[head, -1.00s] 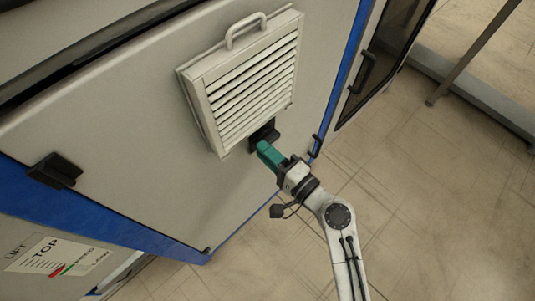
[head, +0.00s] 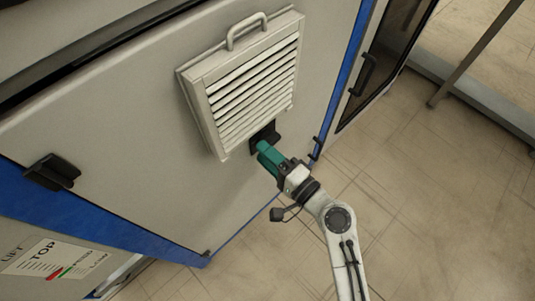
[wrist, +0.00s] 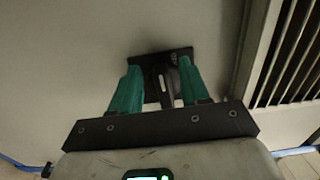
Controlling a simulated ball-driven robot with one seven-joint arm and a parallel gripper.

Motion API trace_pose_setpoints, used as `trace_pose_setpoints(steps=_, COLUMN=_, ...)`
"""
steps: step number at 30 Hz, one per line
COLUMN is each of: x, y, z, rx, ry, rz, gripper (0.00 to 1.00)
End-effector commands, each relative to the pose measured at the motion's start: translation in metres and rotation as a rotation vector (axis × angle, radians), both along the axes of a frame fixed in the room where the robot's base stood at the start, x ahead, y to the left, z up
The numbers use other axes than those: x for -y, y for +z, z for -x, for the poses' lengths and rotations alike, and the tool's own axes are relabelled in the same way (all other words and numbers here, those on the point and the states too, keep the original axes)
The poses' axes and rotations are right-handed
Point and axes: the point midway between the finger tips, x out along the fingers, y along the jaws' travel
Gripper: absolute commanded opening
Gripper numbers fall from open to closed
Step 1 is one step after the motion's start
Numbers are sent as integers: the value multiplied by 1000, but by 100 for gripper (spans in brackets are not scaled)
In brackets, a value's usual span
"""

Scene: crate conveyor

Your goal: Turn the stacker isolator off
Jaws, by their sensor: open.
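The isolator (head: 267,131) is a black switch on the grey cabinet door, just below the louvred vent. In the wrist view the isolator (wrist: 176,57) shows a dark square plate with a raised handle that has a pale mark on it. My gripper (head: 262,148) is at the switch, with green fingers. In the wrist view my gripper (wrist: 160,76) is open, with one finger on each side of the handle. I cannot tell whether either finger touches it. In the head view the fingers hide part of the switch.
The louvred vent (head: 247,84) with a top handle juts out from the door close to my gripper. It also shows at the right of the wrist view (wrist: 290,55). A black latch (head: 52,172) sits at the door's left. Tiled floor (head: 420,190) is clear at the right.

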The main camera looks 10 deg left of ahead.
Motion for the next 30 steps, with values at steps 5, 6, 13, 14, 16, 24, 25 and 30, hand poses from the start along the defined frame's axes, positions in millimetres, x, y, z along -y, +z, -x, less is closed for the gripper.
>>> trace_pose_setpoints(steps=5, x=3, y=0, z=2, rx=0, ry=-1, rz=0, gripper=46)
trace_pose_setpoints(steps=6, x=5, y=0, z=4, rx=0, ry=-1, rz=0, gripper=46)
trace_pose_setpoints(steps=13, x=36, y=-1, z=27, rx=-2, ry=-4, rz=0, gripper=46)
trace_pose_setpoints(steps=14, x=41, y=-2, z=31, rx=-3, ry=-4, rz=0, gripper=46)
trace_pose_setpoints(steps=16, x=51, y=-2, z=39, rx=-3, ry=-3, rz=0, gripper=46)
trace_pose_setpoints(steps=24, x=80, y=-1, z=62, rx=-1, ry=-2, rz=0, gripper=46)
trace_pose_setpoints(steps=25, x=82, y=-1, z=63, rx=-1, ry=-1, rz=-1, gripper=46)
trace_pose_setpoints(steps=30, x=85, y=0, z=67, rx=0, ry=0, rz=0, gripper=46)
